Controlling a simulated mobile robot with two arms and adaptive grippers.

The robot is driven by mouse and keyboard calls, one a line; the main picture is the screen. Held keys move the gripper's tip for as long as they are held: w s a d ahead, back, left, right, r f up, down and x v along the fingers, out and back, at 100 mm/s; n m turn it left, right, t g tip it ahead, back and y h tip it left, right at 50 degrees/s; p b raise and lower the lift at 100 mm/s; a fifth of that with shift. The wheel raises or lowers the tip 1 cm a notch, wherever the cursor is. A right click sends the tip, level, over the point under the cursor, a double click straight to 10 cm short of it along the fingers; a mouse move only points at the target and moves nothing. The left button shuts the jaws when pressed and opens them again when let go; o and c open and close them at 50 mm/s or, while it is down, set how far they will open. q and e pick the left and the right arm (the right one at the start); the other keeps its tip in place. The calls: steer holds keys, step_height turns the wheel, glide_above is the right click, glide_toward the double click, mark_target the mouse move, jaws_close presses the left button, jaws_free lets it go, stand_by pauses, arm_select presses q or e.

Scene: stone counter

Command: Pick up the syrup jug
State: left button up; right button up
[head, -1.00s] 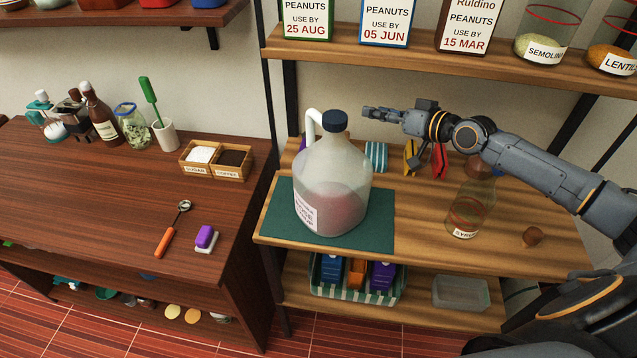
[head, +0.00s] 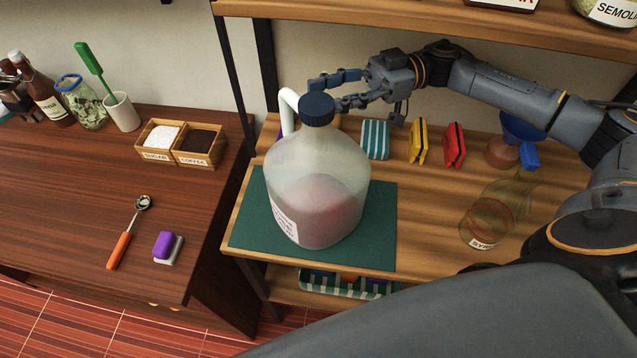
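The syrup jug (head: 318,190) is a big translucent jug with a dark blue cap, a white handle and pinkish contents. It stands upright on a dark green mat (head: 378,245) on the wooden shelf. My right gripper (head: 328,93) reaches in from the right, its fingers spread behind and just right of the cap. The gripper is open with nothing between its fingers. Part of the lower finger is close to the cap, and I cannot tell whether they touch. My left gripper is not in view.
A glass bottle (head: 492,222) with a partly readable label stands right of the jug, near a blue funnel (head: 522,127). Striped, yellow and red items (head: 454,147) line the shelf's back. An upper shelf (head: 400,17) overhangs. The dark wooden counter (head: 75,185) is left.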

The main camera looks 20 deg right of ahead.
mark_target(292, 103)
steer(key=shift+n+g, duration=0.3)
steer(key=shift+n, duration=0.1)
steer(key=a+p, duration=0.1)
steer(key=a, duration=0.2)
steer(key=a+p, duration=0.1)
steer(key=a, duration=0.2)
steer(key=shift+w+a+r+p, duration=0.15)
steer(key=shift+a+p, duration=0.2)
steer(key=shift+a, duration=0.55)
jaws_close()
